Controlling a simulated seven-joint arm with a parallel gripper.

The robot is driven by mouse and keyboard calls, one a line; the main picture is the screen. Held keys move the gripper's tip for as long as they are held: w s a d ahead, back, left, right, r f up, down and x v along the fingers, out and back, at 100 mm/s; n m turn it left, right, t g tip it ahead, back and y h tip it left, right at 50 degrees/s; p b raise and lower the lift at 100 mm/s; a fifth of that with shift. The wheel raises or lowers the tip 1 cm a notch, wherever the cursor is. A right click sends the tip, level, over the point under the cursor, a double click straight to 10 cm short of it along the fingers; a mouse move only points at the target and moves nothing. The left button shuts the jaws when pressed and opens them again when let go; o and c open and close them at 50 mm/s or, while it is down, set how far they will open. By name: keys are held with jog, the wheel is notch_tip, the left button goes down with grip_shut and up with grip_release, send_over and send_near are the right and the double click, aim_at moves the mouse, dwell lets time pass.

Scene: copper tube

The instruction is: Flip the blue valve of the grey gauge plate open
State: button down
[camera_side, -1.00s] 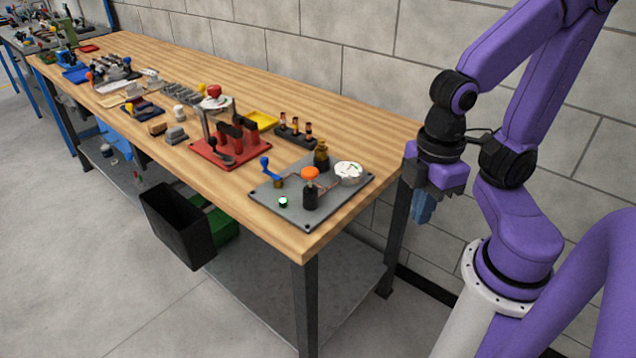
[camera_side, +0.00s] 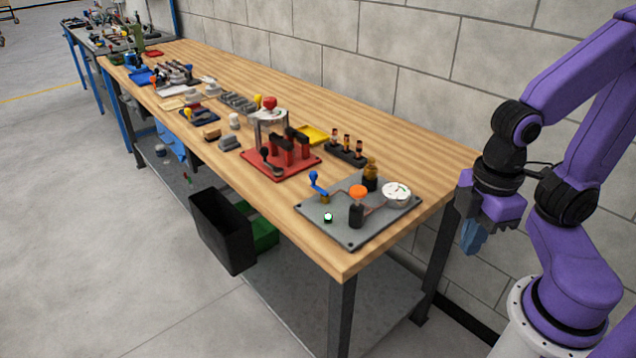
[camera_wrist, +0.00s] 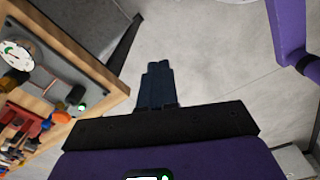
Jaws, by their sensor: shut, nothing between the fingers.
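The grey gauge plate (camera_side: 385,222) lies on the near end of the wooden bench. Its blue valve (camera_side: 318,187) is at the plate's left side, with the lever tilted up to a round knob. The plate also carries a white dial gauge (camera_side: 396,194), an orange knob on a black post (camera_side: 357,203) and a brass part (camera_side: 370,175). My gripper (camera_side: 471,246) hangs right of the bench, pointing down, empty and well apart from the plate. In the wrist view its shut fingers (camera_wrist: 157,70) are over the floor; the plate (camera_wrist: 62,72) is at left, with the blue knob (camera_wrist: 76,95) visible.
A red plate with clamps (camera_side: 281,160), a yellow tray (camera_side: 313,135) and a dark rack (camera_side: 345,152) stand behind the gauge plate. More fixtures line the wooden bench (camera_side: 410,140). A black bin (camera_side: 222,230) is beside it. A block wall runs behind.

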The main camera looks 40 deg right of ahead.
jog(key=w+a+r+m+g+y, duration=0.1)
jog(key=w+m+y, duration=0.1)
jog(key=w, duration=0.9)
jog(key=w+a+r+m+y, duration=0.1)
jog(key=w+m, duration=0.2)
jog(key=w, duration=0.9)
jog(key=w+d+f+m+t+y, duration=0.2)
jog(key=w+d+t+y, duration=0.1)
jog(key=w+d, duration=1.4)
jog(key=shift+w+d+f+m+y, duration=0.2)
jog(key=shift+w+d+m+y, duration=0.1)
jog(key=shift+w+m, duration=0.15)
